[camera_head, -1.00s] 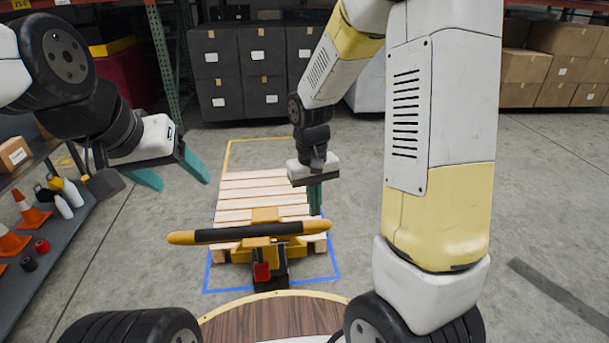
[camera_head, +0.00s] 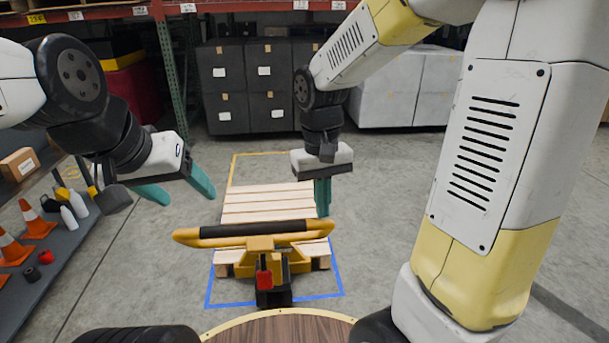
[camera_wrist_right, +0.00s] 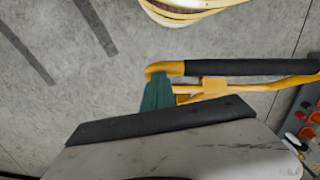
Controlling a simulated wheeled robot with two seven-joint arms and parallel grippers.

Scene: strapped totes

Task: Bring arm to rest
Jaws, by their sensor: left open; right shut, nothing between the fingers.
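My left gripper (camera_head: 178,191) hangs at the left in the head view, its teal fingers spread apart and empty. My right gripper (camera_head: 323,197) points down near the middle, its teal fingers together with nothing between them. In the right wrist view the closed fingers (camera_wrist_right: 158,93) appear in front of the left end of the yellow handle. In the head view the fingers are just above and beyond the right end of that handle (camera_head: 254,232); I cannot tell whether they touch it.
A wooden pallet (camera_head: 268,204) lies on the floor behind the handle, inside blue and yellow floor tape. A shelf (camera_head: 62,243) with cones and bottles stands at the left. Dark stacked boxes (camera_head: 232,95) and pale ones (camera_head: 388,95) stand at the back. Open floor lies right of the pallet.

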